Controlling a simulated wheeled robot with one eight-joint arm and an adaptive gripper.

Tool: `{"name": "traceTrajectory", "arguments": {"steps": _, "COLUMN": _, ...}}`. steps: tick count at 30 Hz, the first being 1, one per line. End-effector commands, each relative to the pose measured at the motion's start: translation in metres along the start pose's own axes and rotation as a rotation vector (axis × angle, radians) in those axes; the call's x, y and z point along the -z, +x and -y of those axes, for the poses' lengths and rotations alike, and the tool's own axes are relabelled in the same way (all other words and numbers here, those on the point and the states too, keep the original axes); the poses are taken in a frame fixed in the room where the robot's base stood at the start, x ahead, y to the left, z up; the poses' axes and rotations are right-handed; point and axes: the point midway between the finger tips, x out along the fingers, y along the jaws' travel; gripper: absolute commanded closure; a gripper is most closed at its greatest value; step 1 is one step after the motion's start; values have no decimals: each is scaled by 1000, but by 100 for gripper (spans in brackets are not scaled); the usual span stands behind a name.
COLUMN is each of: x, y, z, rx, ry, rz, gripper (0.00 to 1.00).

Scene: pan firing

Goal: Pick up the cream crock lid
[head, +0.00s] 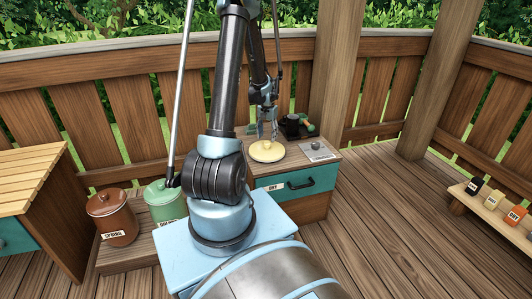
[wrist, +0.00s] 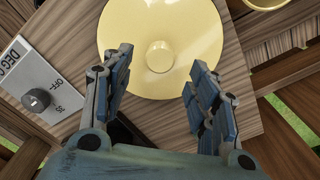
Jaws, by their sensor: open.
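The cream crock lid (head: 267,151) is a round, pale yellow disc lying on the wooden top of a small cabinet. In the wrist view the lid (wrist: 188,30) fills the upper middle, with its round centre knob (wrist: 160,56) facing the camera. My gripper (head: 267,132) is above the lid and points down. In the wrist view the open fingers (wrist: 160,62) stand left and right of the knob, with a gap on each side. Nothing is held. How high the fingertips are above the lid cannot be told.
A control panel with a dial (head: 315,150) lies right of the lid. Dark and green items (head: 295,126) stand behind. A cream rim (wrist: 268,3) shows at the wrist view's upper right. Brown (head: 113,218) and green (head: 164,203) lidded crocks stand left.

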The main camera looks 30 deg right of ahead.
Motion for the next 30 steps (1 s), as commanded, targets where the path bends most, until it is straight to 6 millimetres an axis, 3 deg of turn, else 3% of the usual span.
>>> {"name": "traceTrajectory", "arguments": {"steps": 12, "x": -4, "y": 44, "z": 0, "rx": 0, "ry": 0, "rz": 0, "gripper": 46}}
{"name": "traceTrajectory", "arguments": {"steps": 23, "x": -4, "y": 50, "z": 0, "rx": 0, "ry": 0, "rz": 0, "gripper": 46}}
{"name": "traceTrajectory", "arguments": {"steps": 30, "x": -4, "y": 50, "z": 0, "rx": 0, "ry": 0, "rz": 0, "gripper": 98}}
